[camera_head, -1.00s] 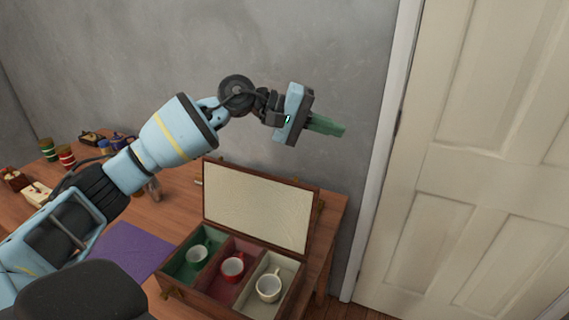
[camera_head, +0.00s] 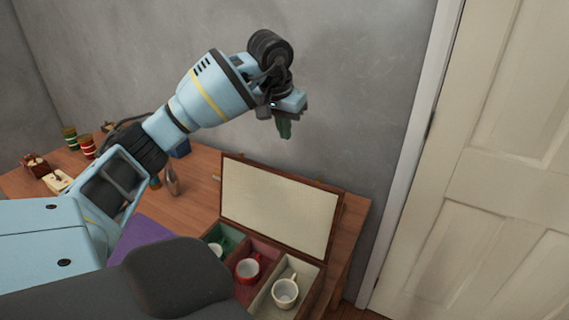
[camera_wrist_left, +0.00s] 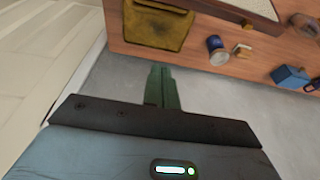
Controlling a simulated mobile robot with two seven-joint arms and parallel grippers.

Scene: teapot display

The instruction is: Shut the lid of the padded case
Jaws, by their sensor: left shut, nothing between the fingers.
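The padded case (camera_head: 318,285) stands on the table with its lid (camera_head: 278,208) open and raised, the pale lining facing me. A cup in the green compartment (camera_head: 215,250) is partly hidden by my dark arm part. A red cup (camera_head: 247,269) sits in the red compartment and a white cup (camera_head: 285,292) in the pale one. My left gripper (camera_head: 284,129) is shut and empty, fingers pointing down, above the lid's top edge in the picture and apart from it. Its green fingers also show in the left wrist view (camera_wrist_left: 161,88). My right gripper is not in view.
A purple mat (camera_head: 150,228), a bottle (camera_head: 172,182) and several jars (camera_head: 87,146) are on the table (camera_head: 200,180) to the left. A grey wall (camera_head: 350,100) stands behind, and a door (camera_head: 500,170) is at the right.

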